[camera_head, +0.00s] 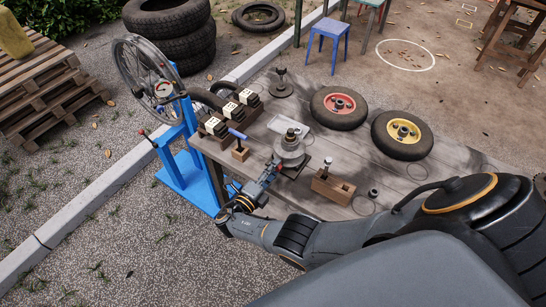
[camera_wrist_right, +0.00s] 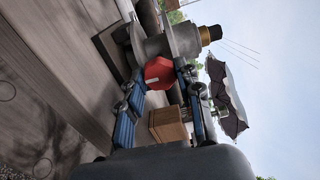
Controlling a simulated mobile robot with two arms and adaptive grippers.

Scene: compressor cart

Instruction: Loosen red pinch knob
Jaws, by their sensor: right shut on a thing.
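The red pinch knob (camera_wrist_right: 158,73) shows in the wrist view as a red faceted piece on the side of a grey round fitting (camera_wrist_right: 182,42) with a brass collar and dark cap. My right gripper (camera_wrist_right: 161,78) has a fingertip on each side of the knob and is shut on it. In the head view my right gripper (camera_head: 273,168) reaches up to the grey fitting (camera_head: 290,148) on the table. There the knob is mostly hidden by the fingers. My left gripper is not in view.
The wooden table (camera_head: 375,180) holds a wooden block (camera_head: 333,187) just right of the gripper and a small blue-handled stand (camera_head: 239,149) to the left. Two wheels with red (camera_head: 340,106) and yellow (camera_head: 402,134) hubs lie farther back. A blue wheel stand (camera_head: 180,150) is at the left.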

